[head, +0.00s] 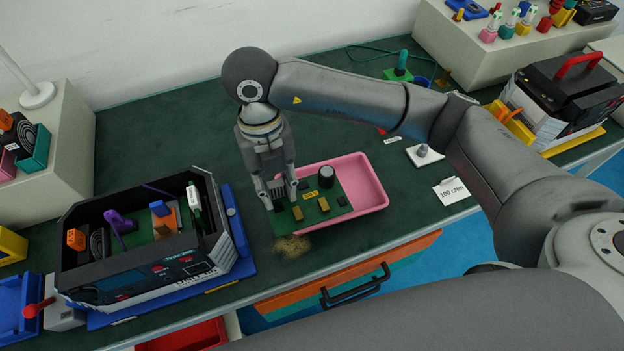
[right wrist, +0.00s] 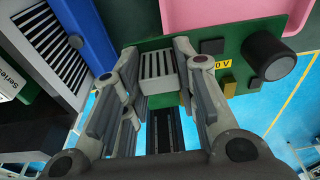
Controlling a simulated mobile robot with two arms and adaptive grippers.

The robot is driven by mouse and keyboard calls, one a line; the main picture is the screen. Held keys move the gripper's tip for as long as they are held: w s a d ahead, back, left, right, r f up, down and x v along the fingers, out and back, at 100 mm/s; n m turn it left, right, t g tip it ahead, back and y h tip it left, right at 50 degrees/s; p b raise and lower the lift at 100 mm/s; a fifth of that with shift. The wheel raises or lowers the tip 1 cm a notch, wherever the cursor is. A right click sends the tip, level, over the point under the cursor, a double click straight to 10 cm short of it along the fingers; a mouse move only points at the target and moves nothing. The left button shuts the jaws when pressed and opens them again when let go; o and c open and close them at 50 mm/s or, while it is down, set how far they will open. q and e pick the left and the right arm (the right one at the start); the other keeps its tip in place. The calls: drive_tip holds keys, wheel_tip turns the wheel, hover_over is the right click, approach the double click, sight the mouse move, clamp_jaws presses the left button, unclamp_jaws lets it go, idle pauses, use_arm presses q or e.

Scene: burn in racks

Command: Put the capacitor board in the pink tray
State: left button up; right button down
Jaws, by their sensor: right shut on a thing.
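The green capacitor board (head: 334,206) carries a black cylindrical capacitor, yellow blocks and a silver finned block. My right gripper (head: 278,192) is shut on the board at its left end. In the right wrist view, the fingers (right wrist: 165,80) sit on both sides of the finned block of the board (right wrist: 215,52). The pink tray (head: 373,186) is behind and to the right of the board. The board overlaps the tray's left part in the head view, and its left end sticks out past the tray. Whether it touches the tray is unclear. My left gripper is out of view.
An open black case (head: 150,268) holding several parts stands on a blue base to the left. A brownish patch (head: 292,245) lies at the table's front edge below the board. A card reading "100 cfen" (head: 451,191) lies right of the tray. The table behind the tray is mostly clear.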

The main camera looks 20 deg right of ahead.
drive_tip(key=w+d+f, duration=0.1)
drive_tip(key=d+f, duration=0.1)
drive_tip(key=w+d+f+p, duration=0.1)
drive_tip(key=w+d+f, duration=0.1)
drive_tip(key=w+d+f+p, duration=0.1)
drive_tip(key=w+d+f, duration=0.1)
drive_tip(key=d+f, duration=0.1)
drive_tip(key=f, duration=0.1)
drive_tip(key=f+p, duration=0.1)
drive_tip(key=f, duration=0.1)
drive_tip(key=shift+w+d+f, duration=0.1)
drive_tip(key=shift+w+d, duration=0.1)
drive_tip(key=shift+d, duration=0.1)
drive_tip(key=shift+f, duration=0.4)
drive_tip(key=c, duration=1.6)
unclamp_jaws()
drive_tip(key=shift+f, duration=0.1)
drive_tip(key=o, duration=0.5)
drive_tip(key=shift+c, duration=0.2)
